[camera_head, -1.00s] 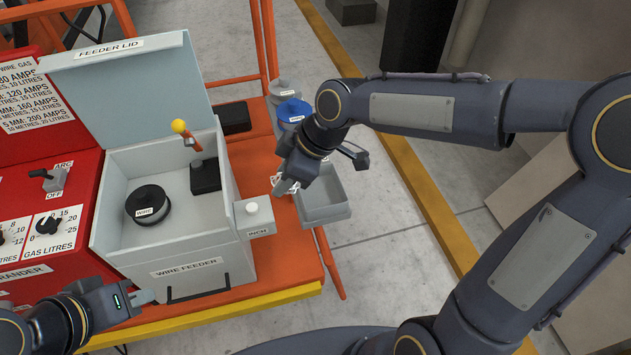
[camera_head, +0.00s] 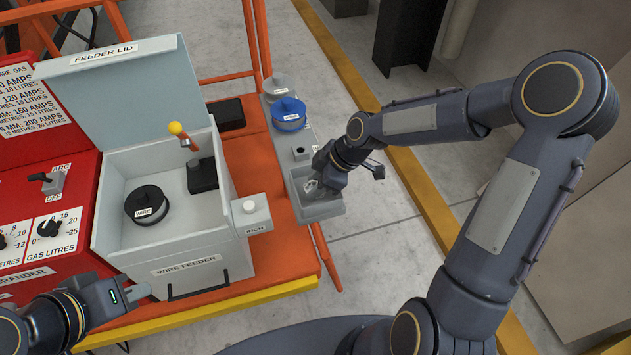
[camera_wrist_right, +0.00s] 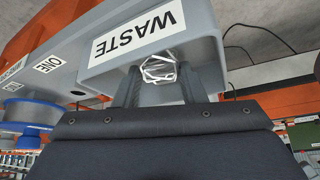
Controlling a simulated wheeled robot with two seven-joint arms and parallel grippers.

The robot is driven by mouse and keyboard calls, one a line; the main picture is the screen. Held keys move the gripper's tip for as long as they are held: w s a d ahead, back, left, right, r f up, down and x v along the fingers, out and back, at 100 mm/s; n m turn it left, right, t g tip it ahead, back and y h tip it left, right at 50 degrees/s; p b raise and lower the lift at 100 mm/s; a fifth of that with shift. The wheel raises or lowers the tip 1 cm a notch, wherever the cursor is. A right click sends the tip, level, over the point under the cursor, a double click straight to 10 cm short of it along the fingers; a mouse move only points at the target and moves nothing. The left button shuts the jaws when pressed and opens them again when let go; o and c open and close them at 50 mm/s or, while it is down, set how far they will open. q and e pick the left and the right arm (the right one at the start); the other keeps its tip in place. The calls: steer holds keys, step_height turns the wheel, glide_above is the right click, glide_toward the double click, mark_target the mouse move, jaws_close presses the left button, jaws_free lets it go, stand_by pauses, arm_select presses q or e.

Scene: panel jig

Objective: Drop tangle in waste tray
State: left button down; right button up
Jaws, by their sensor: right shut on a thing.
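The waste tray (camera_head: 322,211) is a grey open box at the right end of the orange bench. It also shows in the right wrist view (camera_wrist_right: 205,22), with its WASTE label. The tangle (camera_wrist_right: 158,70) is a small bunch of white wire between the fingers of my right gripper (camera_wrist_right: 158,88). My right gripper (camera_head: 314,187) is over the tray in the head view, shut on the tangle. I cannot tell how far above the tray floor it hangs. My left gripper (camera_head: 143,291) is in front of the wire feeder, away from the tray; its finger gap is not clear.
The wire feeder (camera_head: 190,255) stands open with its lid up and a black wire spool (camera_head: 147,205) inside. A blue spool (camera_head: 289,113) and a grey container (camera_head: 275,86) stand behind the tray. A small box with a white button (camera_head: 252,215) is left of the tray.

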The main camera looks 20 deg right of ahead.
steer(key=shift+f, duration=0.15)
steer(key=o, duration=0.9)
steer(key=shift+o, duration=0.2)
steer(key=b+v, duration=0.1)
steer(key=v, duration=1.1)
steer(key=s+d+r+m+t+h, duration=0.1)
steer(key=s+r+m+t, duration=0.1)
steer(key=s+m, duration=1.3)
steer(key=s+t, duration=0.1)
steer(key=s, duration=0.4)
steer(key=shift+d+r+m+t+h, duration=0.2)
steer(key=shift+d+m+t+h, duration=0.1)
steer(key=shift+d+m+h, duration=0.1)
